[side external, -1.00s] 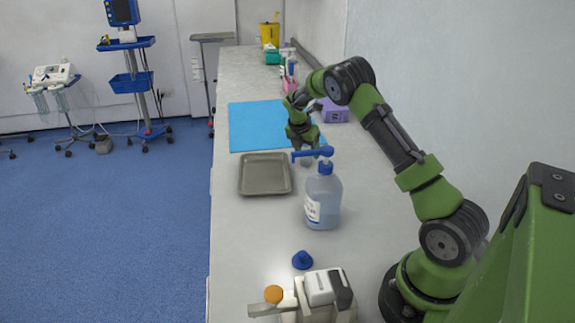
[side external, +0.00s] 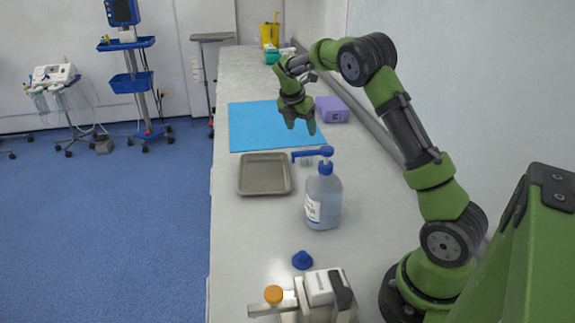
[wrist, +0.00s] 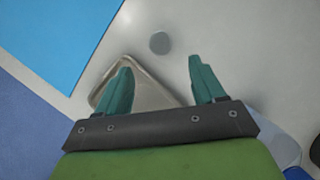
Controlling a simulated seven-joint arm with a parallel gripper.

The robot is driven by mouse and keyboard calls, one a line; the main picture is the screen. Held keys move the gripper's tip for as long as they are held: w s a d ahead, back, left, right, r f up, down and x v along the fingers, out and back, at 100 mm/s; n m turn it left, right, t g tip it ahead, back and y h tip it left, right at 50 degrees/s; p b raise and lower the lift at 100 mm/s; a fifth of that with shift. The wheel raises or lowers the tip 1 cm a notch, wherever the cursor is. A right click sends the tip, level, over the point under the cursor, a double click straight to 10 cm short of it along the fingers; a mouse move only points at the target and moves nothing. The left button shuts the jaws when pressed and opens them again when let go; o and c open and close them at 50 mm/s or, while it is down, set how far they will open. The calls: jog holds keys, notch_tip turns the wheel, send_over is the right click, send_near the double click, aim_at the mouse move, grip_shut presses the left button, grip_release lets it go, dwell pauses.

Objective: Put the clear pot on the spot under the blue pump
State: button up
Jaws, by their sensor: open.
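The blue pump (side external: 314,153) sits on a clear bottle (side external: 323,200) with a white label, standing upright on the counter. Its spout points left. A small, faint clear shape, seemingly the clear pot (side external: 306,160), stands below the spout, partly hidden by it. In the wrist view, a grey round patch (wrist: 159,43) shows beside the tray; I cannot tell whether the pot stands on it. My gripper (side external: 301,130) is open and empty, raised above the near edge of the blue mat, beyond the pump. Its two fingers (wrist: 160,85) are spread in the wrist view.
A metal tray (side external: 265,190) lies left of the bottle. The blue mat (side external: 250,128) lies beyond it, with a purple box (side external: 332,110) to the right. A blue cap (side external: 302,260) and an orange-capped item (side external: 273,294) are nearer. The counter between is clear.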

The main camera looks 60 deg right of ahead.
jog(key=s+a+r+m+t+y, duration=0.2)
jog(key=s+a+r+m, duration=0.2)
jog(key=a+r+m, duration=0.35)
jog(key=s+a+r+m+t+y, duration=0.2)
jog(key=s+a+m, duration=0.5)
jog(key=s+a, duration=0.2)
jog(key=s+a+r+m+t+y, duration=0.2)
jog(key=s+a+m, duration=0.5)
jog(key=a, duration=0.6)
jog(key=shift+s+a+t+y, duration=0.3)
jog(key=shift+s+t, duration=0.2)
jog(key=shift+s, duration=0.75)
jog(key=shift+o, duration=0.2)
jog(key=shift+s+a+f+m, duration=0.2)
jog(key=shift+s+f+m, duration=0.1)
jog(key=shift+s+m, duration=0.15)
jog(key=shift+w, duration=0.1)
